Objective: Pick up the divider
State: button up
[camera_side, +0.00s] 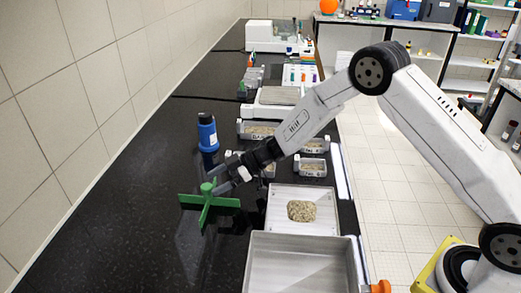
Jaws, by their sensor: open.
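The divider looks to be the green cross-shaped piece (211,201) with a round knob on top, standing on the black bench left of the trays. My gripper (214,182) is open at the knob, with its fingers close to it. I cannot tell whether the fingers touch the knob. The divider rests on the bench top.
A blue bottle (207,133) stands just behind my gripper. A white tray with a grain pile (280,210) and a large empty metal tray (262,275) lie to the right. Small sample boxes (313,167) stand behind. The bench at front left is clear.

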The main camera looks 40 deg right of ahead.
jog(key=shift+x, duration=0.85)
grip_shut()
